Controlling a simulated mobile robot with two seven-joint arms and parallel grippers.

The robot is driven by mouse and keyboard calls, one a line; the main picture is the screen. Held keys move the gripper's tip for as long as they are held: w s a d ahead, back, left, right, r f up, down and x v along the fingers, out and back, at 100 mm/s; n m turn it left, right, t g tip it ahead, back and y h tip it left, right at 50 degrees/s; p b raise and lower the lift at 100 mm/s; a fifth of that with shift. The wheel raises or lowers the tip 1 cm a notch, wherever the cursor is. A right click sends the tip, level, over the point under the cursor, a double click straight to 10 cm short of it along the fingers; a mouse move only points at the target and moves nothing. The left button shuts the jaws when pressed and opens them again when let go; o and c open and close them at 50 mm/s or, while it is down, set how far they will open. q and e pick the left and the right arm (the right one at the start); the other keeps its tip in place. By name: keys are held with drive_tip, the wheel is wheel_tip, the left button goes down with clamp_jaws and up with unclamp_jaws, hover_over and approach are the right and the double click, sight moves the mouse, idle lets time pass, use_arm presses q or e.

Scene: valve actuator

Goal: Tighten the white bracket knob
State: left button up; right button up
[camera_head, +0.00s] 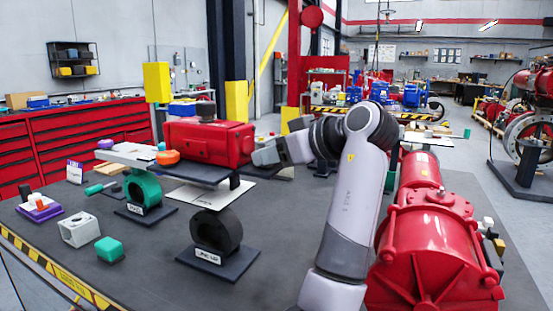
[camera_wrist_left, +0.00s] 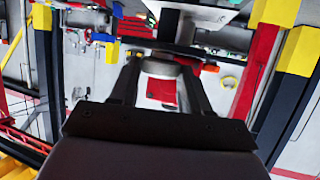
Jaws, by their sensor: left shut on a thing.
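The red actuator (camera_head: 210,143) lies on a dark plate over black and green ring stands. My left gripper (camera_head: 262,154) is at the actuator's right end, with its arm reaching in from the right of it. In the left wrist view the two dark fingers (camera_wrist_left: 160,82) stand apart with a pale rounded part (camera_wrist_left: 160,67) between their tips. I cannot tell for certain whether this part is the white bracket knob. A long pale bracket plate (camera_head: 127,153) lies at the actuator's left, beside an orange knob (camera_head: 168,157). My right gripper is not in view.
The black ring stand (camera_head: 216,232) and green ring stand (camera_head: 145,190) stand on the grey table. A white block (camera_head: 80,229) and a green block (camera_head: 110,249) lie at the front left. A large red machine (camera_head: 435,245) fills the right side.

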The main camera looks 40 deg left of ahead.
use_arm(q)
drive_tip(key=shift+s+a+m+t+h, duration=0.1)
drive_tip(key=shift+s+m+t+h, duration=0.1)
drive_tip(key=shift+m+t, duration=0.9)
drive_tip(key=shift+s+m+t+h, duration=0.1)
drive_tip(key=shift+s+m+t, duration=0.1)
drive_tip(key=shift+m+t, duration=0.85)
drive_tip(key=shift+t, duration=0.25)
drive_tip(key=o, duration=1.1)
drive_tip(key=shift+c, duration=0.2)
drive_tip(key=shift+n, duration=0.25)
